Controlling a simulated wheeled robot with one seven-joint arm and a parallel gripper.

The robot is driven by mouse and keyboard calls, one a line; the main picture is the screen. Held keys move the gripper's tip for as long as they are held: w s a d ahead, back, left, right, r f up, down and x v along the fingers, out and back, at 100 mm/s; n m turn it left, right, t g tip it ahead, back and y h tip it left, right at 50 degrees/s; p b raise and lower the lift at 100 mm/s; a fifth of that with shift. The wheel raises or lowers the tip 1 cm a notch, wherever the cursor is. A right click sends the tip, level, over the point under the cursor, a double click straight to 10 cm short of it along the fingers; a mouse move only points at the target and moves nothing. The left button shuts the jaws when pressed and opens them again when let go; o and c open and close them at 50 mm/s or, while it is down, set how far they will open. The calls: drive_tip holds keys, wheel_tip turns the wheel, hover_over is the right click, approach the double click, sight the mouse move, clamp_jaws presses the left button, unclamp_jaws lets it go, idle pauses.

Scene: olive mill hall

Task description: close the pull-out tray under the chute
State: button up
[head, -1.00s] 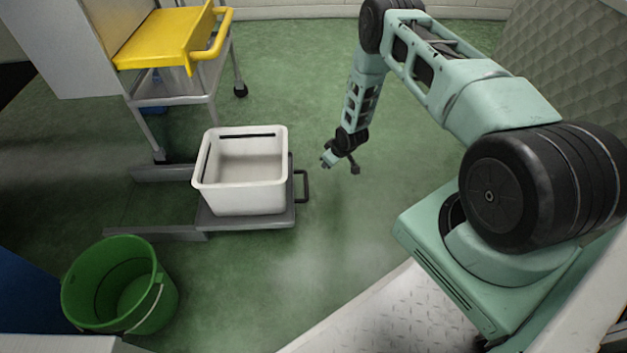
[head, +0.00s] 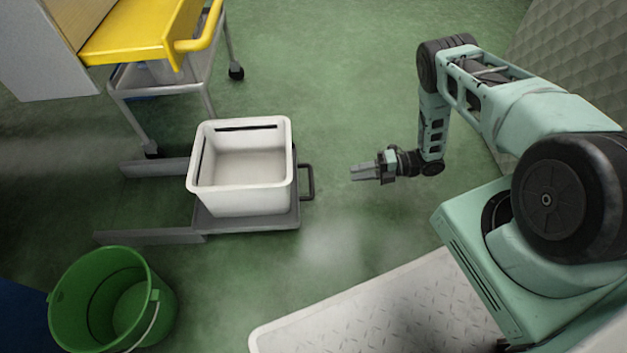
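The pull-out tray (head: 245,223) is a flat grey platform low over the floor, left of centre. It is slid out to the right along its grey rails (head: 150,237). A white open bin (head: 240,203) stands on it and looks empty. The tray's dark loop handle (head: 310,181) is on its right side. My gripper (head: 353,172) is to the right of the handle in the picture, pointing left at it, with a gap between them. It holds nothing that I can see. The fingers are too small to tell whether they are open. I cannot clearly make out the chute.
A green bucket (head: 115,305) stands at the lower left, in front of the rails. A wheeled metal frame with a yellow top (head: 140,35) and side handle is behind the tray at the upper left. The green floor between handle and gripper is clear.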

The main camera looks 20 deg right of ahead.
sight(311, 180)
drive_tip(key=b+x, duration=0.5)
drive_tip(key=x, duration=1)
drive_tip(key=shift+b, duration=0.35)
clamp_jaws()
